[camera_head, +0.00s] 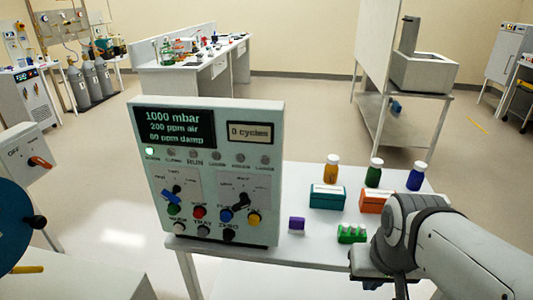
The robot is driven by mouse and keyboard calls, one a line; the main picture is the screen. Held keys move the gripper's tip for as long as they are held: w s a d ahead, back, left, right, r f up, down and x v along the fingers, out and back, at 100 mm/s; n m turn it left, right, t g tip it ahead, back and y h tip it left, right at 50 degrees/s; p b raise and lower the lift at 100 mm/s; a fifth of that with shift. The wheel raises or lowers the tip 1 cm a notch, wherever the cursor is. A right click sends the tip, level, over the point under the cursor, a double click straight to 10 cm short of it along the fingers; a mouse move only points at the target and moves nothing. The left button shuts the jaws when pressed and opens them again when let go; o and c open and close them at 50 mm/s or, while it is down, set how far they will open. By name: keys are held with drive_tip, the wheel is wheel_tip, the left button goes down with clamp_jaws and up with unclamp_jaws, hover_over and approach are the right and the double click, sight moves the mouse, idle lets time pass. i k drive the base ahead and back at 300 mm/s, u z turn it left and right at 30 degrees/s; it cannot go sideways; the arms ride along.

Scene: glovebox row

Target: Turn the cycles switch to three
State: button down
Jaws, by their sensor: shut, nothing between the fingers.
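The grey-white control panel (268,180) stands upright on the front edge of a white table. Its small right display (250,132) reads "0 cycles". Two rotary switches sit mid-panel: one with a blue knob (172,194) at left and one with a dark knob (241,201) at right. Their position labels are too small to read, so I cannot tell which is the cycles switch. My gripper (386,277) is shut and empty at the lower right, right of the panel and apart from it. My arm and the frame edge partly hide it.
Coloured buttons (199,212) sit close around both knobs. Right of the panel are a purple block (296,224), a green rack (351,234), teal (327,198) and orange (374,201) boxes, and several capped bottles (373,176). A box with an orange handle (40,162) stands left.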

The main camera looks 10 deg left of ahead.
sight(167, 194)
drive_tip(key=u, duration=1.35)
